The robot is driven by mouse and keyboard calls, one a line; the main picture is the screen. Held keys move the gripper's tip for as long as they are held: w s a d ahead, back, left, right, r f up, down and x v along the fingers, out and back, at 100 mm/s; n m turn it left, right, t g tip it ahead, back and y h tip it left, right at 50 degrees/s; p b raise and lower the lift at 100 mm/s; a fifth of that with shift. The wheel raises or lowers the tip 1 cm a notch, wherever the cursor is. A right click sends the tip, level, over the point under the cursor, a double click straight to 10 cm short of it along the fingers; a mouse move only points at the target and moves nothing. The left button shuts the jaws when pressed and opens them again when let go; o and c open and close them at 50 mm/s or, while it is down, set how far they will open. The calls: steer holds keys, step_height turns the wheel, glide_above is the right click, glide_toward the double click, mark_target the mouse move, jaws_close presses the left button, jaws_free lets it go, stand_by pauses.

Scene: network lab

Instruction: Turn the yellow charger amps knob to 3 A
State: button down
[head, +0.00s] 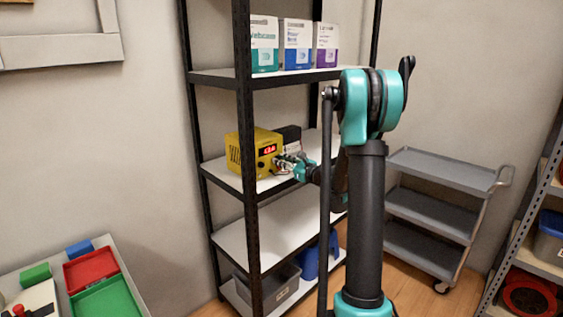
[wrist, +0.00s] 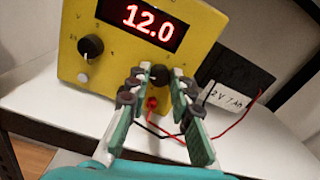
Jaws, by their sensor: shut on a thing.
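The yellow charger (head: 252,150) stands on the middle shelf of the black rack, its front towards my arm. In the wrist view the charger (wrist: 130,70) shows a red display (wrist: 150,24) reading 12.0. A black knob (wrist: 91,46) with a white mark sits at the left of its face. A second black knob (wrist: 159,74) sits lower right, between my fingertips; I take it for the amps knob. My gripper (wrist: 160,79) is shut on this right knob. Its pointer and scale are mostly hidden by the fingers. In the head view my gripper (head: 292,164) is at the charger's face.
A black battery (wrist: 234,80) with a white label stands right of the charger. A red wire (wrist: 236,122) and a black wire run near my fingers. A rack post (head: 245,130) stands in front of the charger.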

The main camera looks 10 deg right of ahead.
steer(key=m, duration=0.3)
steer(key=c, duration=1.3)
jaws_free()
steer(key=shift+c, duration=0.2)
steer(key=shift+s+d, duration=0.1)
steer(key=shift+d, duration=0.05)
steer(key=v, duration=1.1)
steer(key=shift+s+d, duration=0.2)
steer(key=shift+s, duration=0.1)
steer(key=shift+a, duration=0.1)
